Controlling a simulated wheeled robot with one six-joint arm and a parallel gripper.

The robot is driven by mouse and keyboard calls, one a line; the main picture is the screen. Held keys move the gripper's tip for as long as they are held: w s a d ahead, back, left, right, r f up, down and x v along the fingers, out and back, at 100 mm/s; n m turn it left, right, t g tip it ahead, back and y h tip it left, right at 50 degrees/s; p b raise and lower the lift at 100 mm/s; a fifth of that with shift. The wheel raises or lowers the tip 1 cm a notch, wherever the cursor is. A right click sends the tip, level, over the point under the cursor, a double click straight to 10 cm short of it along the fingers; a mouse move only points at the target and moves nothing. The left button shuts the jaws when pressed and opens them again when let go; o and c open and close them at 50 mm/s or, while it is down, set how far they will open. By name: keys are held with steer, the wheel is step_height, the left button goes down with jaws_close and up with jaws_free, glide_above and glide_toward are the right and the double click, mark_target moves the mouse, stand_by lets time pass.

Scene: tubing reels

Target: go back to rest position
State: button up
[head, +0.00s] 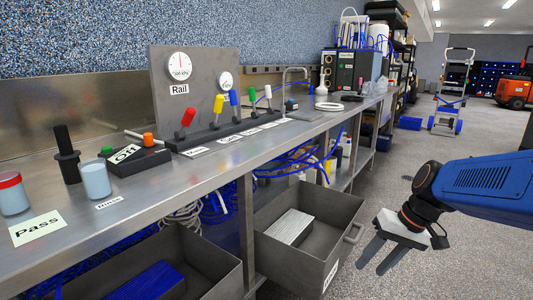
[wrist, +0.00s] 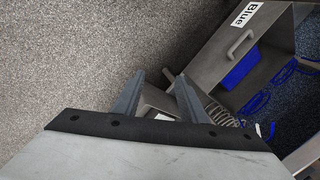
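My gripper (head: 371,267) hangs in front of the bench at the right of the head view, pointing down over the floor. Its two grey fingers are spread apart with nothing between them. In the wrist view my gripper (wrist: 160,76) also shows two separate fingers. A grey metal part and a coil show behind them, apart from the fingers as far as I can tell.
An open drawer (head: 333,262) holding a pale block (head: 291,228) sticks out left of my gripper. Another drawer (head: 225,285) holds a blue block (head: 147,282). The steel bench (head: 150,190) carries levers, gauges and jars. Grey floor (head: 440,265) is clear at right.

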steer(key=s+d+n+t+h, duration=0.1)
steer(key=s+t+h, duration=0.2)
steer(key=s, duration=1.1)
steer(key=shift+d+r+h, duration=0.35)
steer(key=shift+h, duration=0.25)
